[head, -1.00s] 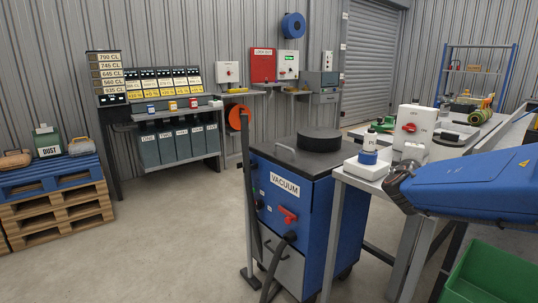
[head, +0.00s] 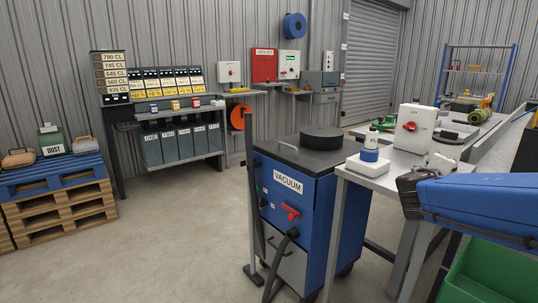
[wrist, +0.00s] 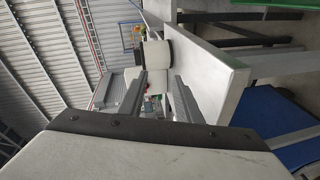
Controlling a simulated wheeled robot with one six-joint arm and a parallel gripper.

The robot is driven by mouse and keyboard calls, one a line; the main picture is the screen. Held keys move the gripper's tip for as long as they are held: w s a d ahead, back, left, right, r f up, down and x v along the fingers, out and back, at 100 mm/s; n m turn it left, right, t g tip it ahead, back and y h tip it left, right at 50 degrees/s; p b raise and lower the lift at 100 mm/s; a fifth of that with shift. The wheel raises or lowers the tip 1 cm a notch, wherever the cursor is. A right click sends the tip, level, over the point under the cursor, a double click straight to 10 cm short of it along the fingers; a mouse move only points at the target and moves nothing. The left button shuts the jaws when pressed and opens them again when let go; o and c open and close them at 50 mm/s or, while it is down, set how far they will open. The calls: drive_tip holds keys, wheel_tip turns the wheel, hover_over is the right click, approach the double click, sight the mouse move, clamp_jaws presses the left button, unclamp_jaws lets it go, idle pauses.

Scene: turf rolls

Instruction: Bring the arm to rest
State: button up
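My blue arm (head: 475,205) reaches in from the right edge of the head view, over the near end of the grey workbench (head: 385,182). My gripper is not clearly seen in that view. In the wrist view my gripper (wrist: 158,78) shows two grey fingers standing apart, with nothing held between them. A white round object with a dark top (wrist: 155,55) and the bench edge show beyond the fingers. I cannot tell their exact distance from the fingertips.
The bench bears a white block with a blue-ringed bottle (head: 370,155) and a white box with a red switch (head: 410,128). A blue vacuum cabinet (head: 325,215) stands left of it. A green crate (head: 490,275) is below my arm. Open floor (head: 180,240) lies at left.

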drive_tip(key=s+a+f+m+g+y, duration=0.1)
drive_tip(key=s+f+m+g+y, duration=0.15)
drive_tip(key=s+f, duration=0.45)
drive_tip(key=s+a+f+m+g+y, duration=0.1)
drive_tip(key=s+a+f+m+g, duration=0.3)
drive_tip(key=s, duration=0.6)
drive_tip(key=s+a+f+y, duration=0.7)
drive_tip(key=s+a, duration=0.2)
drive_tip(key=a, duration=0.3)
drive_tip(key=shift+s+a+f, duration=0.3)
drive_tip(key=shift+s+a, duration=0.05)
drive_tip(key=shift+m+g+y, duration=0.25)
